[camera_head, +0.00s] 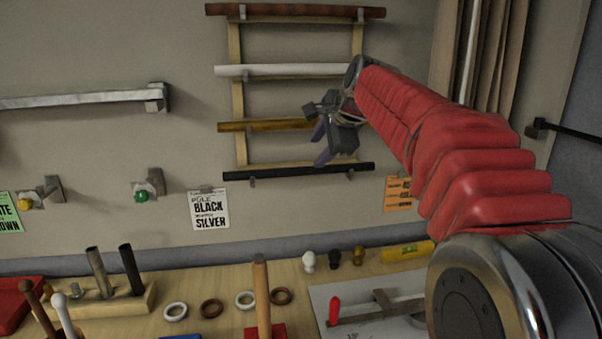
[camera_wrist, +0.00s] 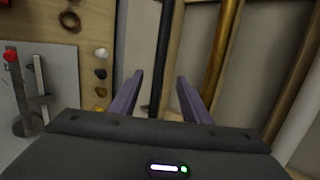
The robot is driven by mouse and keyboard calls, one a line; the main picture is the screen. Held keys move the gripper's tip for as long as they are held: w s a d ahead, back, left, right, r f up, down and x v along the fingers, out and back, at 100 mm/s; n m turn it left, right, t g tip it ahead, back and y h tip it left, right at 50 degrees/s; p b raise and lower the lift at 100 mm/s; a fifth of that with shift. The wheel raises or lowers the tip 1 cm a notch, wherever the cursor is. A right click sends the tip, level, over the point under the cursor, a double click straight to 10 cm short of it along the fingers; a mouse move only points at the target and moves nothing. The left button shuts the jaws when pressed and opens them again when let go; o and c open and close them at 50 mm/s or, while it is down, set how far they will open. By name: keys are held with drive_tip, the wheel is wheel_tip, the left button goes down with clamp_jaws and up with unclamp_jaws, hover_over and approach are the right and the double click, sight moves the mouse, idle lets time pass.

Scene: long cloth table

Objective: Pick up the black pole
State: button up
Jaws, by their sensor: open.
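The black pole (camera_head: 290,172) lies level on the lowest pegs of a wooden wall rack (camera_head: 237,100). In the wrist view the black pole (camera_wrist: 163,45) runs up the picture, ahead of and roughly between my two purple fingers. My gripper (camera_head: 320,144) is open and empty, in front of the rack just above the pole's right half in the head view. In the wrist view my gripper (camera_wrist: 160,78) shows both fingers apart. Whether the pole lies within finger depth cannot be told.
Above hang a gold-brown pole (camera_head: 270,125), a white pole (camera_head: 285,71) and a dark brown pole (camera_head: 295,11). A "BLACK/SILVER" sign (camera_head: 208,209) is on the wall. The bench below holds rings (camera_head: 211,309), knobs (camera_head: 308,261) and a grey plate (camera_head: 345,292).

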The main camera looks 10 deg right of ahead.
approach(303, 170)
drive_tip(key=x, duration=0.3)
drive_tip(key=shift+w+a+f, duration=0.15)
drive_tip(key=shift+w, duration=0.1)
drive_tip(key=shift+x, duration=2.6)
clamp_jaws()
